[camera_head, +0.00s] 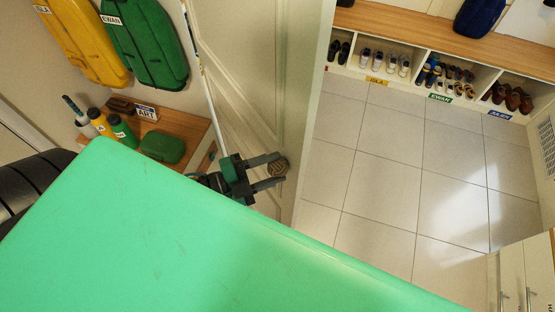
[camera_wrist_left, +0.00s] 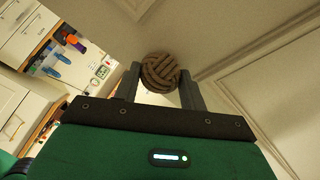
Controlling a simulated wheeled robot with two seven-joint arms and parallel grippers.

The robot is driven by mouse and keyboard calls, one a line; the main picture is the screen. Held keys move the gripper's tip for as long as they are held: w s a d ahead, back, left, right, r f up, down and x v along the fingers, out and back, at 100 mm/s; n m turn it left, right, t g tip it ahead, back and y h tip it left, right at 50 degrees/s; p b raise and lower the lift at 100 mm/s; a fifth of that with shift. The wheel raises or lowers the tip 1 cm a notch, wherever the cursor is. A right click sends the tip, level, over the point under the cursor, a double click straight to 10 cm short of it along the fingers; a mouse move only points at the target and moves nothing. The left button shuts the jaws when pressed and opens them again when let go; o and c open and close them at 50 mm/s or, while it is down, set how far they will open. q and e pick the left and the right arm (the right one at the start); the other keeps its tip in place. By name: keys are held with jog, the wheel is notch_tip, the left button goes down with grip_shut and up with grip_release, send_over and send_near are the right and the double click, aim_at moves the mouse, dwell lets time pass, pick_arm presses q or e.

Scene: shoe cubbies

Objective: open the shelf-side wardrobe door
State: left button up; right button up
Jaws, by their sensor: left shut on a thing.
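My left gripper (camera_head: 268,175) is shut on a round knotted-rope knob (camera_head: 278,168) at the edge side of a cream panelled door (camera_head: 262,75). The left wrist view shows the rope knob (camera_wrist_left: 160,72) between the two fingers of the left gripper (camera_wrist_left: 160,88). At the lower right of the head view stands a pale cabinet with two door fronts (camera_head: 512,270) and upright metal bar handles (camera_head: 528,298). Its doors look shut, and its lower part is cut off by the frame. My right gripper is not in view.
Beyond the panelled door lies a clear tiled floor (camera_head: 385,200). Shoe cubbies (camera_head: 415,70) with name labels line the far side under a wooden bench top (camera_head: 450,38). A small wooden shelf (camera_head: 190,130) with bottles and a green case (camera_head: 162,147) is at the left.

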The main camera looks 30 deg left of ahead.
pick_arm(q)
jog(key=shift+s+a, duration=0.1)
jog(key=shift+f, duration=0.1)
jog(key=o, duration=1.4)
jog(key=shift+c, duration=0.2)
jog(key=b+v, duration=0.3)
jog(key=v, duration=1)
jog(key=shift+s+a, duration=0.2)
jog(key=shift+a, duration=0.1)
